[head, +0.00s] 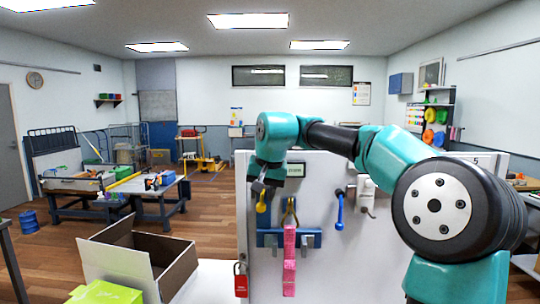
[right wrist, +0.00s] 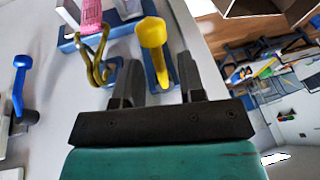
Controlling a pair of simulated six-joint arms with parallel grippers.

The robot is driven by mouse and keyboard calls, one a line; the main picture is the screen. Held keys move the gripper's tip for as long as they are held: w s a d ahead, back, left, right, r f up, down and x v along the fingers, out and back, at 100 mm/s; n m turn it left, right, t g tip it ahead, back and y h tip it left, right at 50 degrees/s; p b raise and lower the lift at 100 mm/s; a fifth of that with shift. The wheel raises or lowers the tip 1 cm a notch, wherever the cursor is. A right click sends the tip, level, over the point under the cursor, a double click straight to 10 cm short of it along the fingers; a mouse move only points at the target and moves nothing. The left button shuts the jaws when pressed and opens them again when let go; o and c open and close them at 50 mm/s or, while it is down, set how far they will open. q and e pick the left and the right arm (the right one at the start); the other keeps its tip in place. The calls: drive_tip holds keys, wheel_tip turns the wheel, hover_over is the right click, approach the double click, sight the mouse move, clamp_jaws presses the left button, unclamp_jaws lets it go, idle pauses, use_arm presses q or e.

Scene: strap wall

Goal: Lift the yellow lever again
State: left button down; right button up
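The yellow lever (head: 262,204) is at the left part of the white panel, beside a blue bracket (head: 270,239). In the right wrist view the yellow lever (right wrist: 153,36) lies between the two dark fingers of my right gripper (right wrist: 160,66), its thick end beyond the tips. Gaps show on both sides, so the gripper is open around it. In the head view my right gripper (head: 262,188) is just above the lever's yellow end and partly hides it. My left gripper is not in view.
A pink strap (head: 289,262) hangs from a brass-coloured hook (head: 290,211) close to the right of the lever. A blue lever (head: 339,210) and a red padlock (head: 241,283) are also on the panel. An open cardboard box (head: 120,264) stands at left.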

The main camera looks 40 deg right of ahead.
drive_tip(key=v, duration=1.5)
drive_tip(key=shift+r, duration=0.35)
drive_tip(key=shift+s, duration=0.1)
